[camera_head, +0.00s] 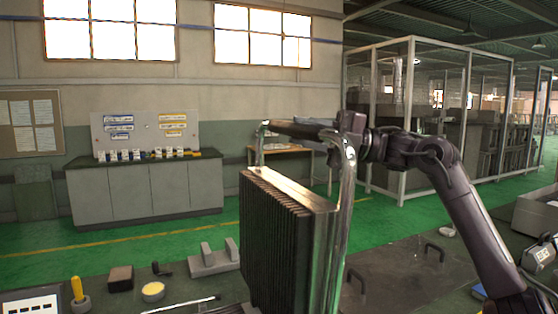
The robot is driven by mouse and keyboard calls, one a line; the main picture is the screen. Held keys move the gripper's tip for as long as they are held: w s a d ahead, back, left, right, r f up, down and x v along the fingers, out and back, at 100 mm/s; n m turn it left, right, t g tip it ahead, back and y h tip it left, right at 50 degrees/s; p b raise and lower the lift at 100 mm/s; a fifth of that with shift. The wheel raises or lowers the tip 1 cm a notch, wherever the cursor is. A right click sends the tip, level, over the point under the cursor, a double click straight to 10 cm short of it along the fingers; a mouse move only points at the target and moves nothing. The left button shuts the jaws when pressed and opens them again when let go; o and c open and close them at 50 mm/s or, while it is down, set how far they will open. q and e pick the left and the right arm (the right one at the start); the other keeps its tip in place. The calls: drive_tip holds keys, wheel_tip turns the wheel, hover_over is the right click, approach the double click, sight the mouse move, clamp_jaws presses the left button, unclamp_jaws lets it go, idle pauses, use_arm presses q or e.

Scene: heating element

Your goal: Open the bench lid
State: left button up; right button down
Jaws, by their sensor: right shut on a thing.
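A dark flat lid panel (392,285) lies level in the bench at the lower right, and it looks closed. It has two dark bar handles, a near one (356,279) and a far one (434,250). My right gripper (347,135) is well above the lid, shut at the right end of the carrying handle (298,129) of a black finned heating element (275,235). The element stands upright with a shiny metal frame, and its lower end is cut off by the picture edge. It hides part of the bench. My left gripper is not in view.
On the bench at the left are a yellow-handled tool (77,289), a dark block (120,279), a round yellow-topped tin (153,291) and a grey bracket (214,259). A grey box (537,214) is at the right. A cabinet (146,190) stands by the far wall.

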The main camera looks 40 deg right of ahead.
drive_tip(key=shift+m+t+y, duration=0.4)
drive_tip(key=shift+t, duration=0.1)
drive_tip(key=d, duration=0.1)
drive_tip(key=d+b, duration=0.1)
drive_tip(key=d, duration=0.1)
drive_tip(key=s+d, duration=0.1)
drive_tip(key=shift+d+f+b, duration=0.25)
drive_tip(key=shift+f+b, duration=0.05)
drive_tip(key=shift+b, duration=0.05)
drive_tip(key=c, duration=1.5)
unclamp_jaws()
drive_tip(key=o, duration=0.4)
drive_tip(key=shift+s+d+f, duration=0.1)
drive_tip(key=shift+d, duration=0.15)
drive_tip(key=shift+a, duration=0.1)
drive_tip(key=shift+f, duration=0.1)
